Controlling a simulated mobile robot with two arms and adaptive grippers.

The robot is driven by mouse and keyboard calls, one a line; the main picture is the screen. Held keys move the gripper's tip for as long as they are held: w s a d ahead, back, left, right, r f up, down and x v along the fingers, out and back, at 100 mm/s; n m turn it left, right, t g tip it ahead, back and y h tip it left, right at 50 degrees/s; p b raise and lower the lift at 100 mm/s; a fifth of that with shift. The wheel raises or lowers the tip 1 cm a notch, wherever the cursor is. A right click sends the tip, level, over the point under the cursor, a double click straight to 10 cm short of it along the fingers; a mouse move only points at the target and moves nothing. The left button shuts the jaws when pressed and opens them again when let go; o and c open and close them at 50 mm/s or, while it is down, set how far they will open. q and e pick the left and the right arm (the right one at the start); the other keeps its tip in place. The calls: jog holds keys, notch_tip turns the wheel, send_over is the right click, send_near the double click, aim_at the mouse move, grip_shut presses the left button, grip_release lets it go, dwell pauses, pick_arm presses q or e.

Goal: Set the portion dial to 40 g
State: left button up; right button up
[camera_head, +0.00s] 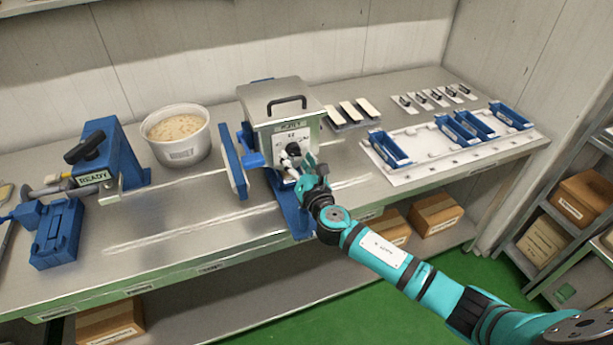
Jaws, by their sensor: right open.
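The portion machine is a steel box with a black-handled lid (280,98) on a blue base, at the middle of the bench. Its front has a pale panel with small markings and a black portion dial (293,149). My right gripper (295,165) is open at the front of this panel, right by the dial, and covers its lower part. I cannot tell whether the fingers touch the dial. The dial's setting is too small to read. My left gripper is not in view.
A white tub of nougat (178,137) stands left of the machine. A blue device with a READY sign (92,177) stands further left. On the right, a white board (420,147) bears several blue trays. The front bench surface (170,235) is mostly clear.

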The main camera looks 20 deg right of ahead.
jog(key=s, duration=1)
jog(key=shift+d, duration=0.2)
